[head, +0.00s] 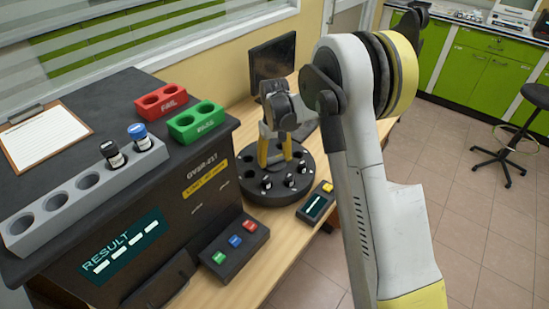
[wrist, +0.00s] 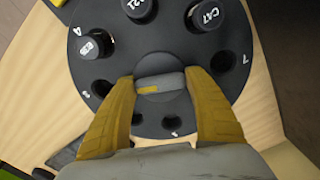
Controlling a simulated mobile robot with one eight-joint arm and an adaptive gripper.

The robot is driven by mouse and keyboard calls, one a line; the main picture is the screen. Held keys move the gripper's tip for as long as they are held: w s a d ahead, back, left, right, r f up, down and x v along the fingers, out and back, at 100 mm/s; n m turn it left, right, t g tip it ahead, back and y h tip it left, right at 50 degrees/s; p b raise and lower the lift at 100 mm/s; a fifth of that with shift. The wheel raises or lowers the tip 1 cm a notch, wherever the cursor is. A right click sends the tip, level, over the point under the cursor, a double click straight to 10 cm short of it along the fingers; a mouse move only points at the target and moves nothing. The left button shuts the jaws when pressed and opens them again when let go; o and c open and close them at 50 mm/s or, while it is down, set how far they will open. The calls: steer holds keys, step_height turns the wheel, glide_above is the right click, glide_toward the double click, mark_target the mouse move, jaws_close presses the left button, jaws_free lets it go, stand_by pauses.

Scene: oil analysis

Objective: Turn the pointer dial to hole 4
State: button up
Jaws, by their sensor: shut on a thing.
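The pointer dial (wrist: 160,84) is a grey bar-shaped knob with a yellow mark near its left end, at the centre of a round black carousel (wrist: 150,30). My gripper (wrist: 160,80) is shut on the dial, with one yellow finger at each end of the bar. In the wrist view the yellow mark faces left. The label 4 shows at the upper left, beside a hole holding a black-capped vial (wrist: 97,45). In the head view my gripper (head: 275,158) points down onto the carousel (head: 251,196), and its fingers largely hide the dial.
Two more vials (wrist: 139,9) (wrist: 204,15) sit in the carousel. A small device (head: 316,203) lies right of it, and a button box (head: 234,245) in front. The dark analyser (head: 165,215) stands left, bearing a grey rack (head: 65,203) and red (head: 160,99) and green (head: 195,121) holders.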

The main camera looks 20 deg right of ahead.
mark_target(274, 157)
steer(key=m, duration=0.4)
steer(key=shift+p, duration=0.35)
steer(key=shift+m, duration=2.1)
steer(key=o, duration=1.2)
steer(key=shift+c, duration=0.2)
step_height(274, 157, up, 12)
